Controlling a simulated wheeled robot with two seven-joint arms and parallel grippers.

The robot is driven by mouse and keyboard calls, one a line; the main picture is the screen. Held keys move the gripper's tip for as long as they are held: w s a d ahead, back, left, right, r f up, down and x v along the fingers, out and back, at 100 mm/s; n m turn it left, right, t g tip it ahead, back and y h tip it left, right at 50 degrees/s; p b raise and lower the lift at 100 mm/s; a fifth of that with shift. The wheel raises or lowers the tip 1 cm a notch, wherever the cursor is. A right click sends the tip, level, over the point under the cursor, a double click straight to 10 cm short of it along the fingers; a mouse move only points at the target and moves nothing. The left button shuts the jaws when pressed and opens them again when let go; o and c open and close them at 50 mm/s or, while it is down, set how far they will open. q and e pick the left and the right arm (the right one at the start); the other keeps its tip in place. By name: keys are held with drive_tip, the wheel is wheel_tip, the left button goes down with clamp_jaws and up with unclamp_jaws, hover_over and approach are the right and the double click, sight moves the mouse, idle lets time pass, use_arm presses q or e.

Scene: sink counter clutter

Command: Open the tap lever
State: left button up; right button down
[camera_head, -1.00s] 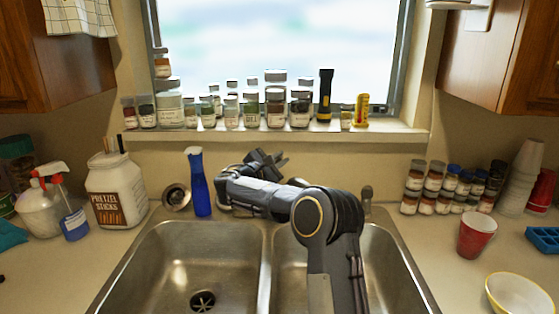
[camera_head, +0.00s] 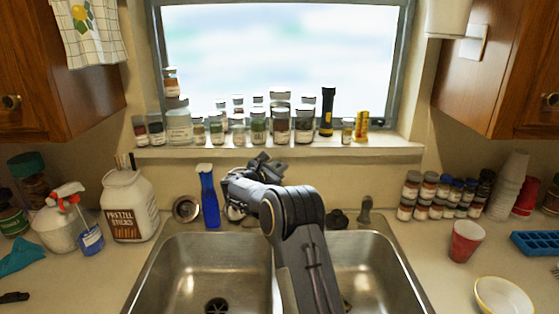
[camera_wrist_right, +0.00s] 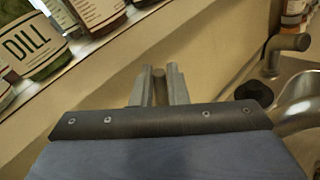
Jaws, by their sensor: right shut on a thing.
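The tap lever (camera_wrist_right: 159,84) shows in the right wrist view as a short, round, brownish-grey bar between the two grey fingers of my right gripper (camera_wrist_right: 159,87). The right gripper is shut on it. In the head view my right gripper (camera_head: 266,165) is behind the sink, below the window sill. My arm and gripper hide most of the tap there, and I cannot make out the lever clearly. My left gripper is in neither view.
A blue spray bottle (camera_head: 209,196) stands close left of my right gripper. Several spice jars (camera_head: 258,127) line the sill just above. A black stopper (camera_head: 338,218) and a small grey fixture (camera_head: 365,208) stand right of my arm. The left basin (camera_head: 190,272) is empty.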

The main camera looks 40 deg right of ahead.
drive_tip(key=shift+w, duration=0.2)
drive_tip(key=shift+s, duration=0.1)
drive_tip(key=c, duration=1.5)
unclamp_jaws()
drive_tip(key=shift+o, duration=0.2)
drive_tip(key=b+v, duration=0.2)
drive_tip(key=v, duration=0.5)
drive_tip(key=shift+a+b, duration=0.35)
drive_tip(key=shift+a, duration=0.05)
